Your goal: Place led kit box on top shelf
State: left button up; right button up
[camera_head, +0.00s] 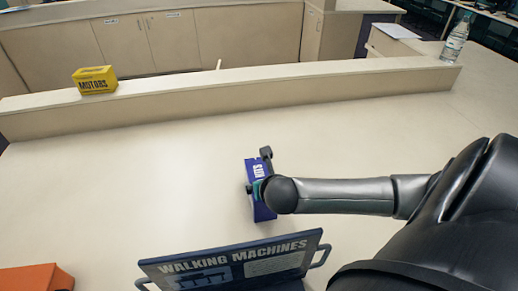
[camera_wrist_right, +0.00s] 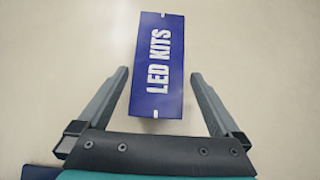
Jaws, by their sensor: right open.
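The LED kit box is dark blue with white "LED KITS" lettering. It lies on the pale counter in the head view (camera_head: 260,208), partly hidden by my right gripper and wrist. In the right wrist view the box (camera_wrist_right: 158,72) lies between the two fingers. My right gripper (camera_wrist_right: 160,73) is open, with a finger on each side of the box and a gap to each; it also shows in the head view (camera_head: 259,171). The raised shelf (camera_head: 250,97) runs along the back of the counter. My left gripper is not in view.
A yellow "MOTORS" box (camera_head: 95,80) stands at the shelf's left, and a water bottle (camera_head: 455,38) at its right end. The shelf between them is clear. A "WALKING MACHINES" board (camera_head: 240,264) and an orange object (camera_head: 36,279) are at the front.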

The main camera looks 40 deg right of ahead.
jog(key=x, duration=0.4)
jog(key=shift+s+a+f+b, duration=0.15)
jog(key=shift+a+f+b, duration=0.05)
jog(key=shift+f+b, duration=0.15)
jog(key=shift+w+d+f, duration=0.2)
jog(key=shift+w+f, duration=0.15)
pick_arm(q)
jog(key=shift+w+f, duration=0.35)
pick_arm(e)
jog(key=shift+c, duration=1.4)
jog(key=c, duration=1.2)
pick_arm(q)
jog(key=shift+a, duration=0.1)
pick_arm(e)
jog(key=shift+o, duration=0.2)
jog(key=shift+r, duration=0.1)
